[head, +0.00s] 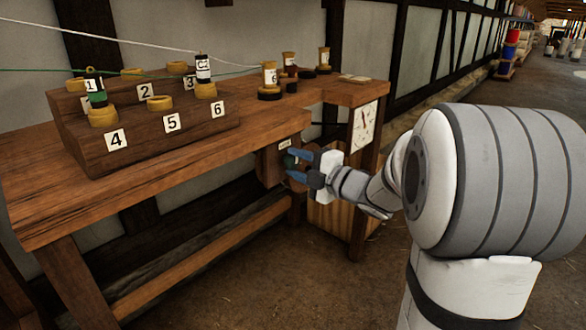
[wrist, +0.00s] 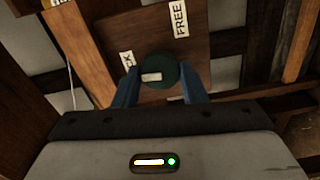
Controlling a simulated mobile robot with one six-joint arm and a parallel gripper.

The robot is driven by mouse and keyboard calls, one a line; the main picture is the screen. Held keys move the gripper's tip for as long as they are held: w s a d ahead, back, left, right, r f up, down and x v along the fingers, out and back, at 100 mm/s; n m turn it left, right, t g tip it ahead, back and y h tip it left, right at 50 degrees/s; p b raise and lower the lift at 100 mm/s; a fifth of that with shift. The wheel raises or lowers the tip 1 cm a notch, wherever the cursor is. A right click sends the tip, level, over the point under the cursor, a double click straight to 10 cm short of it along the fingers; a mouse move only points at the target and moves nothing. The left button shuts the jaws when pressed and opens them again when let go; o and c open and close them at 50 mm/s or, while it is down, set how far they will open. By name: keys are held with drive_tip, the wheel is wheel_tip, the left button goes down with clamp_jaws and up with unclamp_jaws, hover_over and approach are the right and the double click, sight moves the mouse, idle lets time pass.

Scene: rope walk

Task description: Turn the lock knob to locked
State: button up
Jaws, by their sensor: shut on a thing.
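The lock knob (wrist: 170,68) is a round dark green knob with a pale bar mark left of its middle in the wrist view. It sits on a brown wooden plate (wrist: 150,35). A FREE label (wrist: 180,18) is above and right of the knob, and a label ending in CK (wrist: 127,59) is at its left, partly hidden by a finger. My gripper (wrist: 160,80) has its two blue fingers shut on the knob, one on each side. In the head view, my gripper (head: 294,164) is at the plate under the bench's right end, and the knob (head: 289,160) shows between the fingers.
The wooden bench (head: 50,180) fills the left, with a stepped numbered rack (head: 190,135) holding bobbins and rings. Open floor lies in front.

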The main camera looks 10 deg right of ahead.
drive_tip(key=shift+s+a+f+n, duration=0.1)
drive_tip(key=shift+n, duration=0.6)
drive_tip(key=o, duration=0.9)
drive_tip(key=shift+o, duration=0.2)
drive_tip(key=p+v, duration=0.2)
drive_tip(key=v, duration=0.5)
drive_tip(key=shift+s+d, duration=0.25)
drive_tip(key=shift+d, duration=0.1)
